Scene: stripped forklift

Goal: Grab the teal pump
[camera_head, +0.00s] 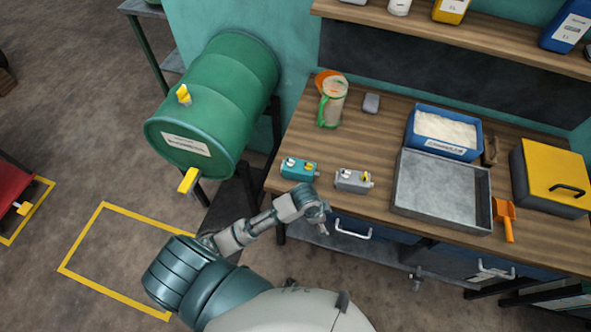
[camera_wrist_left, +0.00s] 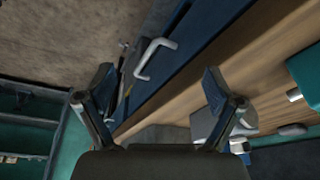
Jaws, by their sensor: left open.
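The teal pump (camera_head: 299,168) is a small teal block with light fittings on top. It sits at the front left of the wooden bench, and a teal block at the right edge of the left wrist view (camera_wrist_left: 306,72) looks like it, partly cut off. A similar grey pump (camera_head: 352,181) sits to its right. My left gripper (camera_head: 322,218) is at the bench's front edge, below and between the two pumps. In the left wrist view its fingers (camera_wrist_left: 158,82) are spread with nothing between them. My right gripper is not in view.
On the bench (camera_head: 388,125) stand a clear jug (camera_head: 333,100), a grey metal tray (camera_head: 440,190), a blue bin (camera_head: 443,132) and a yellow-lidded box (camera_head: 556,176). A green drum (camera_head: 215,100) lies to the left. A drawer handle (camera_head: 352,229) projects below the bench edge.

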